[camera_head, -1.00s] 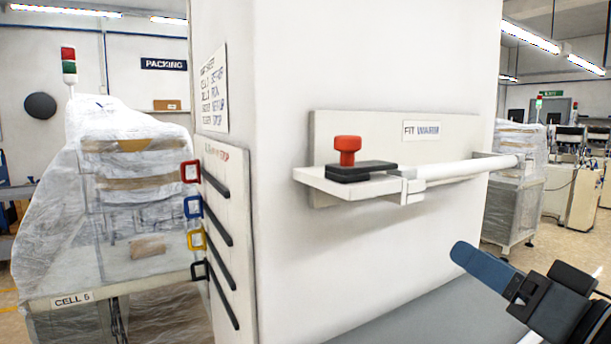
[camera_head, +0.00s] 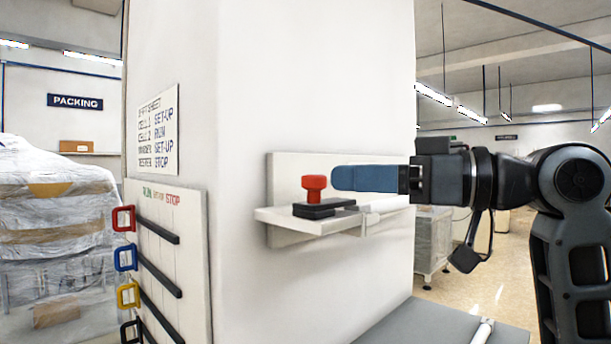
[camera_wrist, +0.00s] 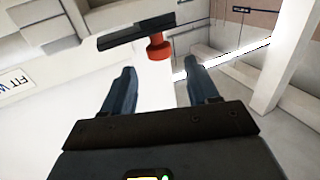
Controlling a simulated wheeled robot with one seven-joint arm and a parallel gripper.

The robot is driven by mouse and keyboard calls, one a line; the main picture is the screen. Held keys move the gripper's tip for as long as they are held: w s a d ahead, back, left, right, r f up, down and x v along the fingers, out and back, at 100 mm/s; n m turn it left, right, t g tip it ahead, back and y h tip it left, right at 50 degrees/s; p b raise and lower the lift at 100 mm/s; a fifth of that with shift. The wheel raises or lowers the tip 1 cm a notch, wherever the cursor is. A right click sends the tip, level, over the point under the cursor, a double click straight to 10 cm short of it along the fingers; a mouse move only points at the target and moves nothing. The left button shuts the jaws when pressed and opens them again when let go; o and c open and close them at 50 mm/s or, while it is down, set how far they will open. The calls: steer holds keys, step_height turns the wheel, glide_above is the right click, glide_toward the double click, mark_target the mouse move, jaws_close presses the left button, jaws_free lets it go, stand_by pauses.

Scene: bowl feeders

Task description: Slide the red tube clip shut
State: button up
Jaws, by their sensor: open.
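The red knob (camera_head: 314,188), the only red part by the tube, stands upright on a flat black base (camera_head: 320,209) on a small white shelf (camera_head: 285,222). A white tube (camera_head: 385,205) runs right from beside the base, partly behind my gripper. My gripper (camera_head: 335,178) is level just right of the knob's top, its blue fingers pointing left at it with a small apparent gap. In the wrist view my open fingers (camera_wrist: 160,72) show empty space between them. The red knob (camera_wrist: 159,47) lies ahead of that gap, hanging below the black base (camera_wrist: 137,32) in this turned view.
The shelf's back plate (camera_head: 283,170) is fixed to a white pillar (camera_head: 315,80). A board (camera_head: 195,260) with coloured loop handles and dark slots hangs on the left face. A grey surface (camera_head: 430,325) lies below right. Free air surrounds the knob's left and top.

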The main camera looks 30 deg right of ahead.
mark_target(325, 177)
steer(key=shift+p+x, duration=0.6)
steer(key=shift+x, duration=2.6)
steer(key=shift+c, duration=0.3)
jaws_close()
